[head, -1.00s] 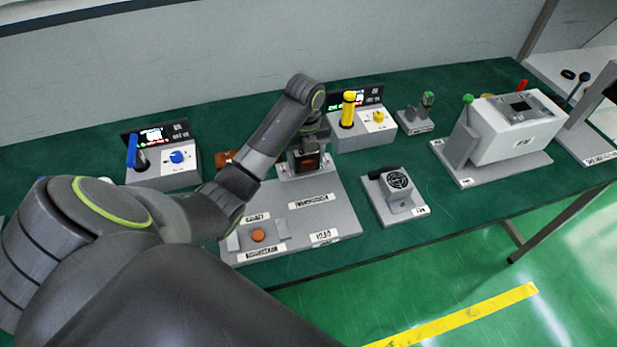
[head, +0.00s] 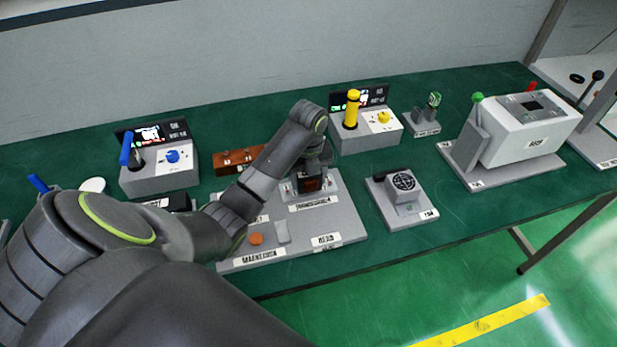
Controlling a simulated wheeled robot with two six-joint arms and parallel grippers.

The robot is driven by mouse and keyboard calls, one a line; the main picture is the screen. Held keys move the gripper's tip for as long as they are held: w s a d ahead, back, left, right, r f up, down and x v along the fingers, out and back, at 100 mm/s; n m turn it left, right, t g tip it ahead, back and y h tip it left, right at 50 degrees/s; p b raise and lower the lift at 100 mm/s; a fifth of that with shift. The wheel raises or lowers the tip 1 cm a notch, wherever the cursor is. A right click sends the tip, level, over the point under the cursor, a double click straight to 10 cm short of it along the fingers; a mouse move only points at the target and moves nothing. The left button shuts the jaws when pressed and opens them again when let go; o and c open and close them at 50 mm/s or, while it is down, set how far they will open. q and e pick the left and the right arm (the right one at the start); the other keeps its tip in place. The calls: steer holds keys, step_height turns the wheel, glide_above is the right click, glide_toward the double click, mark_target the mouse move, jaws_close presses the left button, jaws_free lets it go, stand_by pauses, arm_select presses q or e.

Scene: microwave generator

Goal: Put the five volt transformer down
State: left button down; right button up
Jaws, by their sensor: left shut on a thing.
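My left gripper (head: 313,170) is shut on the five volt transformer (head: 312,185), a dark block with a brown-orange face and a light grey base. It is at the back part of a grey board (head: 345,215), just behind a white label on that board. The transformer looks upright and very low over the board or on it; I cannot tell whether it touches. My wrist hides its top and my arm covers the board's left side. My right gripper is not in view.
An orange button (head: 256,239) and a small grey block are at the board's front. A fan unit (head: 405,190) stands close on the right. A yellow-handled control box (head: 365,137) is behind, a blue-handled one (head: 155,180) left. A brown block (head: 235,161) lies behind my arm.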

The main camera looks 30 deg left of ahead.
arm_select(q)
steer(key=shift+c, duration=2.2)
jaws_free()
steer(key=shift+r, duration=0.4)
step_height(320, 180, up, 2)
steer(key=shift+r, duration=0.25)
step_height(320, 180, up, 8)
steer(key=p, duration=0.8)
steer(key=shift+r+p, duration=0.45)
steer(key=shift+p, duration=0.25)
